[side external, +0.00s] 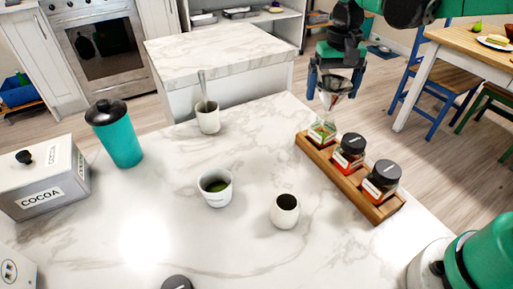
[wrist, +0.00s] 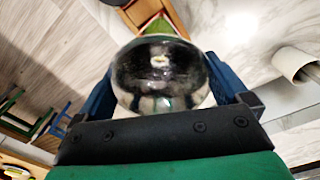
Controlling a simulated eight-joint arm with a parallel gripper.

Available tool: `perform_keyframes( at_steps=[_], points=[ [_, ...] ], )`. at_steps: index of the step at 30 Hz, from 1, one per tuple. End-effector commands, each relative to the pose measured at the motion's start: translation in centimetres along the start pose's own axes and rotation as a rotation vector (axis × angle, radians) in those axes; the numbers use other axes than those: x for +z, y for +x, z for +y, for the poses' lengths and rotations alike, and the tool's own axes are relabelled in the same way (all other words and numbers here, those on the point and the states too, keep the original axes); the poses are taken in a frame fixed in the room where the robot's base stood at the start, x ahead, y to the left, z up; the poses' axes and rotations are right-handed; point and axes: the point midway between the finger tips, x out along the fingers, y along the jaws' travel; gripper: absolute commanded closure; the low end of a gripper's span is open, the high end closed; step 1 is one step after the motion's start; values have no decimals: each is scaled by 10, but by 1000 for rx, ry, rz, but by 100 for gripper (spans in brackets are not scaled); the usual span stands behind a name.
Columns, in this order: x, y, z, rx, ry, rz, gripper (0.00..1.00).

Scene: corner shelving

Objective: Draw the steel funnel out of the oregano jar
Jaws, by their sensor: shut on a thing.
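The steel funnel (side external: 333,97) is between the fingers of my gripper (side external: 335,78), which is shut on it. In the wrist view the funnel's shiny round bowl (wrist: 160,78) fills the space between the blue fingers. The oregano jar (side external: 322,131), open glass with green contents, stands at the far end of the wooden rack, right below the funnel. The funnel's narrow end points down at the jar's mouth; I cannot tell whether its tip is still inside. In the wrist view the bowl hides most of the jar.
The wooden rack (side external: 373,208) also holds two black-lidded spice jars (side external: 349,152) (side external: 382,181) close beside the oregano jar. A cup with a utensil (side external: 208,118), a cup with green contents (side external: 215,188) and a small white pot (side external: 285,211) stand left, with clear marble between.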

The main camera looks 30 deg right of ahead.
Motion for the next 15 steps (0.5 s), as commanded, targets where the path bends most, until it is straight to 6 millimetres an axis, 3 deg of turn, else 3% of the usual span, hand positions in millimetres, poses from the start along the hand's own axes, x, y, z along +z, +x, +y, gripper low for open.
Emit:
perform_keyframes(
  at_steps=[15],
  points=[
    [0, -17, 0, 0, 0, 0, 90]
  ],
)
